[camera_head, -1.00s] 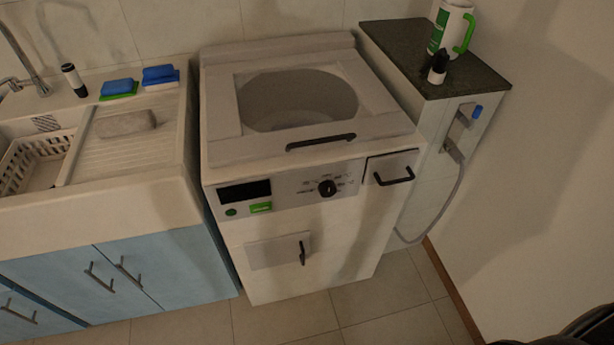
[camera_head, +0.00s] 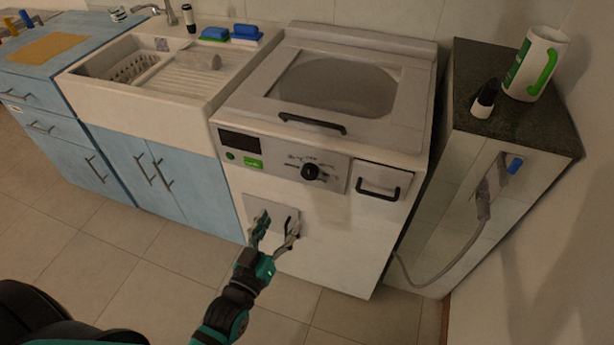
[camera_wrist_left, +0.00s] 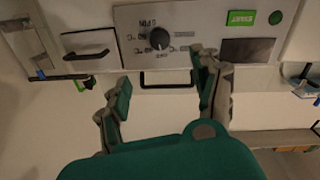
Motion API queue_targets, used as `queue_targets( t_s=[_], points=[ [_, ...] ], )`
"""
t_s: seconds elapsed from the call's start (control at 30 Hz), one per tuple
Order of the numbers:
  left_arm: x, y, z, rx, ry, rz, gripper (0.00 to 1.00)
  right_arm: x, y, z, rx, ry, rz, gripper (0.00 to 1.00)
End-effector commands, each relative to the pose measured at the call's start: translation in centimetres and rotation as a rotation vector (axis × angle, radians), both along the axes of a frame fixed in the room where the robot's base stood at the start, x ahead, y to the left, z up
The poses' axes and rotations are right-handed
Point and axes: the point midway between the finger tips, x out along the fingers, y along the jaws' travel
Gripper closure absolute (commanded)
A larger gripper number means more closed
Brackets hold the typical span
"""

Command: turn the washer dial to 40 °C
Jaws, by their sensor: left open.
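The washer (camera_head: 330,235) has a light front panel with a black round dial (camera_head: 311,171) in its middle. In the left wrist view, which is upside down, the dial (camera_wrist_left: 159,38) shows with printed marks around it; its exact setting is too small to read. My left gripper (camera_head: 277,224) is open and empty, below and left of the dial, in front of the lower flap (camera_head: 258,213). It is apart from the dial. Its fingers also show in the left wrist view (camera_wrist_left: 158,85). My right gripper is in no view.
The lid handle (camera_head: 312,124) sticks out above the dial, and a drawer handle (camera_head: 378,192) to its right. A green start button (camera_head: 253,162) lies left. A sink (camera_head: 150,90) and a counter (camera_head: 500,110) flank the washer. The floor in front is clear.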

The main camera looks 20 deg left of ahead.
Motion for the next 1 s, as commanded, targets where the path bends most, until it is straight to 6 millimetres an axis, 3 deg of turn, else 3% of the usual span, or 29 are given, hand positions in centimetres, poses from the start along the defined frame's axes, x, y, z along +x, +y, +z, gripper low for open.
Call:
queue_targets(
  t_s=[0.27, 0.6, 0.8, 1.0],
  points=[
    [6.0, -0.6, 0.2, 0.001, -0.002, -0.001, 0.35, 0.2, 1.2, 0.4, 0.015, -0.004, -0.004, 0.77],
    [12.9, -1.3, 0.1, 0.001, -0.001, -0.002, 0.35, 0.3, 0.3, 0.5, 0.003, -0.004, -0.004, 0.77],
    [15.2, -1.5, 0.0, 0.001, 0.001, -0.001, 0.35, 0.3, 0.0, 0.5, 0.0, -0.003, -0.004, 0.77],
    [15.7, -1.6, 0.0, 0.001, 0.002, -0.001, 0.35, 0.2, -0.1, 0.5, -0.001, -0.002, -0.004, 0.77]
  ],
)
